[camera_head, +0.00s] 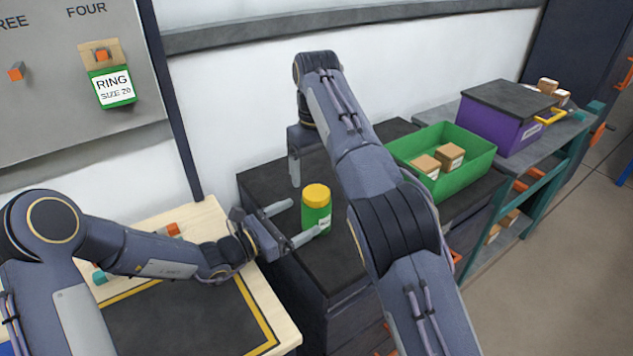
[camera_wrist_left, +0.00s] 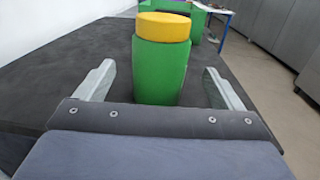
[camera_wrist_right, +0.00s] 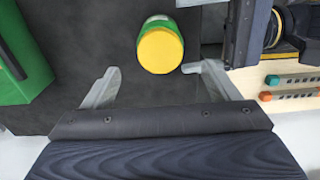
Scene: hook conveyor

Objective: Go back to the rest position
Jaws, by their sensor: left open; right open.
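My left gripper (camera_head: 291,225) is open, low over the black cabinet top, pointing right. A green jar with a yellow lid (camera_head: 316,209) stands upright on that top, near its fingertips. In the left wrist view the jar (camera_wrist_left: 163,75) shows between the two spread fingers; I cannot tell if they touch it. My right gripper (camera_head: 295,170) is open above the cabinet top, behind the jar in the head view and partly hidden by its own arm. In the right wrist view the jar (camera_wrist_right: 160,47) lies beyond the open fingers, apart from them.
A green bin (camera_head: 472,170) with small boxes stands right of my right arm. A purple box (camera_head: 497,125) sits beside it on a grey rack. A wooden table (camera_head: 207,219) with a black mat is at left. A grey board (camera_head: 50,70) with hooks and a ring tag hangs behind.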

